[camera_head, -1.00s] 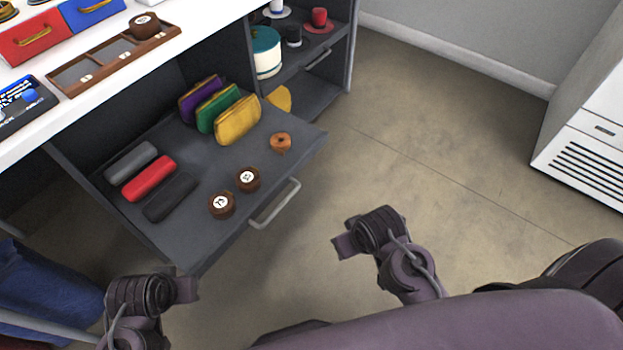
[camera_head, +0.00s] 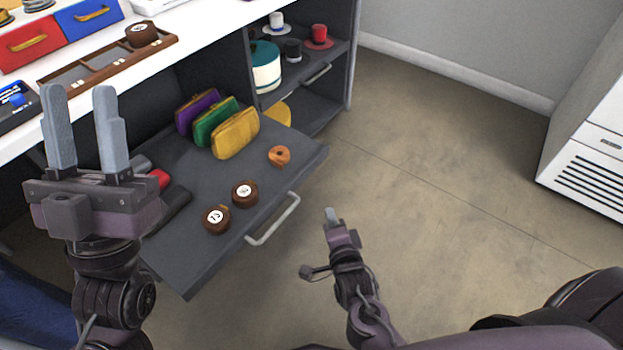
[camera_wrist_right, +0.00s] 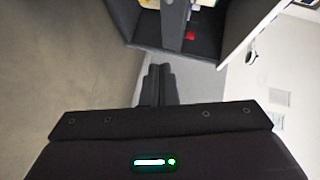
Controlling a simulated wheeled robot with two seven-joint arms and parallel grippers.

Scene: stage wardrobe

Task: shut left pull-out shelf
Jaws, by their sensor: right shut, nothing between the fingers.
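The left pull-out shelf (camera_head: 218,172) stands drawn out from the dark grey cabinet, with a pale bar handle (camera_head: 274,221) on its front edge. It carries purple, green and yellow purses (camera_head: 236,133), two brown round boxes (camera_head: 216,219) with white labels, an orange ring-like item (camera_head: 279,156) and rolled cases partly hidden by my left gripper. My left gripper (camera_head: 79,92) is raised over the shelf's left side, open and empty, fingers pointing up. My right gripper (camera_head: 331,215) is shut and empty, right of the handle and apart from it; its closed fingers show in the right wrist view (camera_wrist_right: 158,85).
The white countertop (camera_head: 200,28) holds a wooden tray (camera_head: 85,68) and red and blue drawers. Floor to the right is clear up to a white vented unit (camera_head: 595,165).

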